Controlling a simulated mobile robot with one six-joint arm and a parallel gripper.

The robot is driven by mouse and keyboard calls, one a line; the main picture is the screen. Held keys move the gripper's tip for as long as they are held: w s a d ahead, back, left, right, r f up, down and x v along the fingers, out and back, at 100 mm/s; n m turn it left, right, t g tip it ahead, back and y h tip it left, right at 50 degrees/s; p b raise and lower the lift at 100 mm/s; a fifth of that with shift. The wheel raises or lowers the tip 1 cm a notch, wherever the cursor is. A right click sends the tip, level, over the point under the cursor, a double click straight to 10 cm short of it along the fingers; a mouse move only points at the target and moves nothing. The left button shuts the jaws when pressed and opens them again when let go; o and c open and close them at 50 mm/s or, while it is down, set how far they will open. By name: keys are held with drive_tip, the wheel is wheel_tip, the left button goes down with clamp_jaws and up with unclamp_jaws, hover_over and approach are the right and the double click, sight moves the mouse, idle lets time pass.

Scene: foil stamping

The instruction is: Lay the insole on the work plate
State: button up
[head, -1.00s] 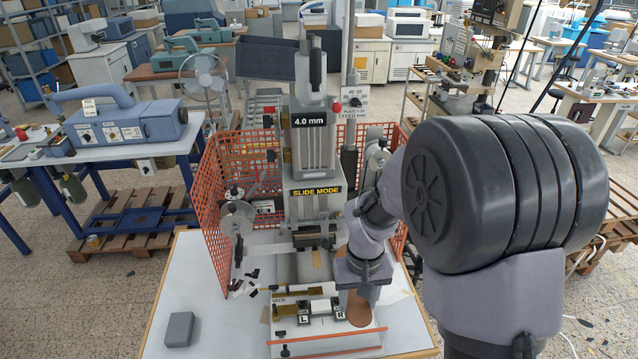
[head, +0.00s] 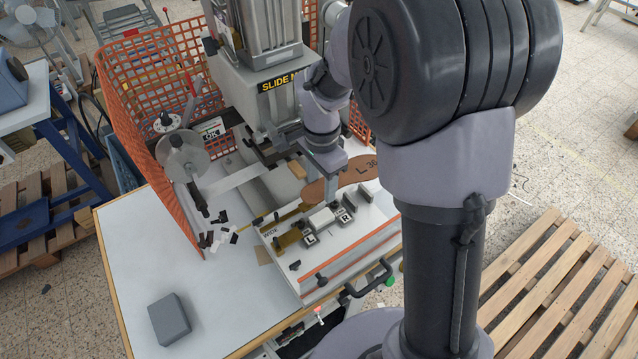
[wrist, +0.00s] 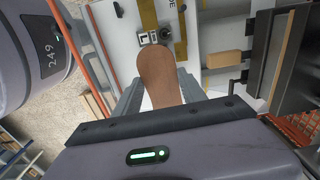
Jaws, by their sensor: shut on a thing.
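The brown insole (head: 362,172), marked "L 36", is held by my gripper (head: 328,192) at the back right of the work plate. In the wrist view the insole (wrist: 158,72) lies between the two fingers of my gripper (wrist: 160,90), its rounded end pointing to the plate. The white work plate (head: 345,252) carries blocks marked L (head: 310,238) and R (head: 347,220). The plate also shows in the wrist view (wrist: 114,38). My gripper hides part of the insole, and I cannot tell the gap between insole and plate.
The stamping press (head: 262,90) stands behind the plate, with an orange mesh guard (head: 150,125) at its left. A grey block (head: 169,320) lies on the white table (head: 125,240). Black and white scraps (head: 222,237) lie left of the plate. The table's front left is mostly clear.

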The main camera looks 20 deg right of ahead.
sight(321, 218)
drive_tip(key=shift+d, duration=0.1)
drive_tip(key=shift+f+b, duration=0.6)
drive_tip(key=shift+b, duration=0.1)
wheel_tip(321, 218, down, 11)
drive_tip(key=b, duration=0.9)
drive_tip(key=shift+r, duration=0.2)
drive_tip(key=shift+f+b, duration=0.15)
drive_tip(key=shift+b, duration=0.35)
drive_tip(key=o, duration=1.6)
drive_tip(key=shift+c, duration=0.2)
